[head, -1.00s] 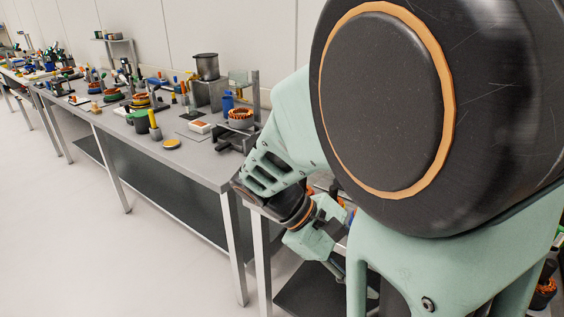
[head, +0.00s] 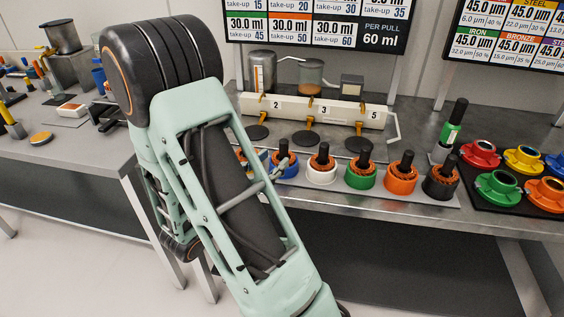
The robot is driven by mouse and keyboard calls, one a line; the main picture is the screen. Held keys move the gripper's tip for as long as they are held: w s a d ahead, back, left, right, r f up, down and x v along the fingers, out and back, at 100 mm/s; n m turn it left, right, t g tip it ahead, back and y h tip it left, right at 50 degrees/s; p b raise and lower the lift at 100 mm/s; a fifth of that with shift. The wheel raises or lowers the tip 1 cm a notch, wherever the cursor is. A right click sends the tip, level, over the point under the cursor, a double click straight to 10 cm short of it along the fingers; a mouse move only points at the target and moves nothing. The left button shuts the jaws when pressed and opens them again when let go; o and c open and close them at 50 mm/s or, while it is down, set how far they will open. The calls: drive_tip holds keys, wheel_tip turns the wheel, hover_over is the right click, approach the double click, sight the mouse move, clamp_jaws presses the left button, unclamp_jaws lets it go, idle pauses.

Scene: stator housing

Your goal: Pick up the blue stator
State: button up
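The blue stator (head: 291,172) stands in the row of stators on the bench in the head view, left of the white stator (head: 322,174). My arm partly covers it, and a grey rod shows across its front. To the right stand a green stator (head: 360,179), an orange stator (head: 401,184) and a black stator (head: 440,188), each with copper windings and a dark upright post. My arm fills the left middle of the view. I cannot make out my gripper in this view.
Behind the row stands a white numbered dispenser (head: 310,110) with round dark pads below it. Coloured flanged housings (head: 497,188) sit on a dark mat at the right. A green-banded black tool (head: 452,130) stands between. Another bench (head: 75,145) is at the left.

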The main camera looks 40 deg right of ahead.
sight(281, 150)
drive_tip(key=x, duration=0.7)
drive_tip(key=shift+w+d+f, duration=0.1)
drive_tip(key=shift+w+f, duration=0.1)
drive_tip(key=shift+w, duration=0.25)
clamp_jaws()
drive_tip(key=shift+r, duration=0.1)
